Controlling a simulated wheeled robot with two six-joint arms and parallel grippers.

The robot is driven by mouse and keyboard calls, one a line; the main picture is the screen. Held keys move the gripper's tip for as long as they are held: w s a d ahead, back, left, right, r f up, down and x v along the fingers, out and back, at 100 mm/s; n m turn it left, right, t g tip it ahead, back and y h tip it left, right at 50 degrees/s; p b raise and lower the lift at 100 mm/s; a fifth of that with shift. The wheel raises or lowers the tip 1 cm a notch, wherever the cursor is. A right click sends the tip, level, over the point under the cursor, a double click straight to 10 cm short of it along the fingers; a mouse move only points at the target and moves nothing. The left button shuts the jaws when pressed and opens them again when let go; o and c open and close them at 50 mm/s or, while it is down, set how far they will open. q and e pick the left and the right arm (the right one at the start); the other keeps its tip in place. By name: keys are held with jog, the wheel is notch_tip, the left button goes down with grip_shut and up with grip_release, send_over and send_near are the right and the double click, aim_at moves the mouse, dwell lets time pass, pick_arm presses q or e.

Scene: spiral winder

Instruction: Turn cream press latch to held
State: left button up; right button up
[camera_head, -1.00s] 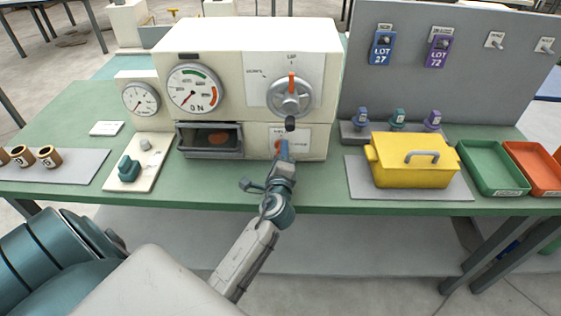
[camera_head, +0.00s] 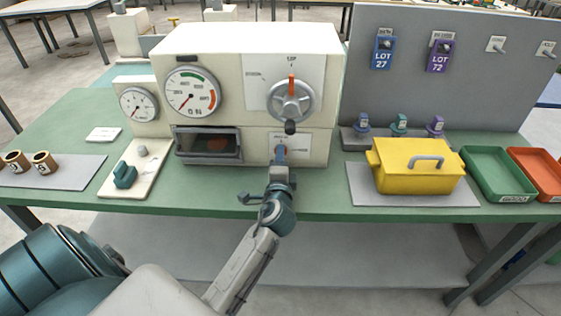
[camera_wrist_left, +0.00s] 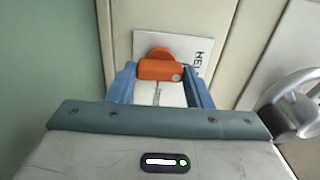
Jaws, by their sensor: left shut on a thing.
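The cream press (camera_head: 235,85) stands on the green bench, with its latch plate low on the right of its front. The orange latch (camera_wrist_left: 160,68) shows in the left wrist view between the two blue fingers, in front of a white plate with partly hidden "HEL" lettering. My left gripper (camera_head: 281,153) is shut on the latch, seen from the front of the press in the head view. The gripper hides most of the latch there. My right gripper is not in view.
A handwheel (camera_head: 290,100) with a dark knob sits just above the latch; its rim shows at right in the left wrist view. A drawer-like window (camera_head: 208,158) is left of the latch. A yellow lidded box (camera_head: 417,180) stands to the right.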

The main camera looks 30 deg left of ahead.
pick_arm(q)
jog(key=shift+f, duration=0.1)
jog(key=o, duration=1)
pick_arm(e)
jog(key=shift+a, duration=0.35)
pick_arm(q)
jog(key=shift+s+d, duration=0.25)
jog(key=shift+s, duration=0.2)
jog(key=b+v, duration=0.2)
jog(key=v, duration=0.7)
jog(key=shift+s+d, duration=0.25)
jog(key=shift+s, duration=0.1)
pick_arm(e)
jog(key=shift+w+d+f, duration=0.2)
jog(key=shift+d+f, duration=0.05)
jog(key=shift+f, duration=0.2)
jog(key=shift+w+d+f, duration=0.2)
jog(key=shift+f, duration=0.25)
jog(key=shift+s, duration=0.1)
